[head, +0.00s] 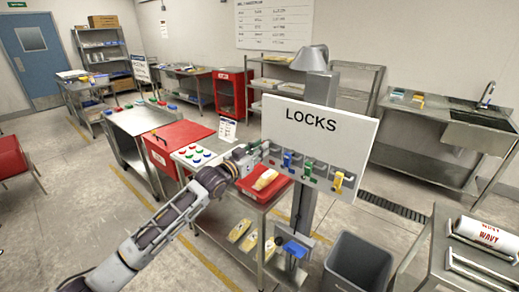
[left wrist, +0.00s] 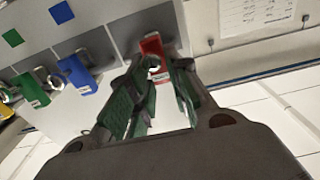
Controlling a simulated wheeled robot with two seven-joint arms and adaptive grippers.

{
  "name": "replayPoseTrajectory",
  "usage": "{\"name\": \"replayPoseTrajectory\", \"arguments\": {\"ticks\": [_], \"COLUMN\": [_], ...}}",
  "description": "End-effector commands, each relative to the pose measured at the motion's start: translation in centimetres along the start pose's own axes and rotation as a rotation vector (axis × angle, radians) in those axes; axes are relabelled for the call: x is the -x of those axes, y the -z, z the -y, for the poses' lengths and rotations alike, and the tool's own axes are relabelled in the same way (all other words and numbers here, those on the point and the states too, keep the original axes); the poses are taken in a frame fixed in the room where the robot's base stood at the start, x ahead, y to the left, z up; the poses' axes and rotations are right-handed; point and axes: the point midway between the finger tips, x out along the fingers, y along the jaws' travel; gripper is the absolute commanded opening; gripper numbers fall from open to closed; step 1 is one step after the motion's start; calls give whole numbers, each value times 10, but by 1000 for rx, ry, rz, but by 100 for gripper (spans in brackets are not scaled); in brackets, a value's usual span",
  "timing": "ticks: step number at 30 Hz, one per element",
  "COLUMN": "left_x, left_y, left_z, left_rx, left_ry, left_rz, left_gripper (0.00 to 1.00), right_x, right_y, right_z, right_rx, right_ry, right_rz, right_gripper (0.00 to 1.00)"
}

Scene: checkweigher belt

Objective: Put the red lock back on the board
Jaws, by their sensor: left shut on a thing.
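The white LOCKS board (head: 320,130) stands on a post, with a grey strip of hooks along its lower part. A blue lock (head: 287,160), a green lock (head: 309,170) and a yellow lock (head: 338,182) hang there. My left gripper (head: 251,156) is at the board's left end. In the left wrist view its fingers (left wrist: 158,80) are shut on the red lock (left wrist: 154,50), close to the grey strip, beside the blue lock (left wrist: 80,76). Whether the red lock touches a hook I cannot tell. The head view does not clearly show the red lock. My right gripper is out of view.
Below the gripper a red tray (head: 279,188) holds a yellow pack. A grey bin (head: 358,264) stands on the floor below the board. A red box (head: 178,140) sits on the bench at left. A rolling table (head: 485,262) is at the right.

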Motion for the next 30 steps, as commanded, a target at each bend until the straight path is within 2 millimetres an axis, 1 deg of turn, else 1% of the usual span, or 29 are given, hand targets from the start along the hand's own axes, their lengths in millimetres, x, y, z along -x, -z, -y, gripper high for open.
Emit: {"name": "replayPoseTrajectory", "arguments": {"ticks": [6, 7, 12, 23, 30], "left_x": [0, 0, 0, 1, 10], "left_y": [-4, -3, -3, -4, -4], "left_z": [0, 0, 0, 0, 1], "left_rx": [0, 0, 0, 0, 0], "left_ry": [0, 0, 0, 0, 1], "left_rz": [-1, -1, -1, 1, 1], "left_gripper": [0, 23, 45, 45, 45], "right_x": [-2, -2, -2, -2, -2], "right_y": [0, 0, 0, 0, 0], "right_z": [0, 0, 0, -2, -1], "right_rx": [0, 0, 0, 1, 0], "right_ry": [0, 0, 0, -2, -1], "right_rz": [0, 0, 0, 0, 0], "right_gripper": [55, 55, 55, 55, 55]}}
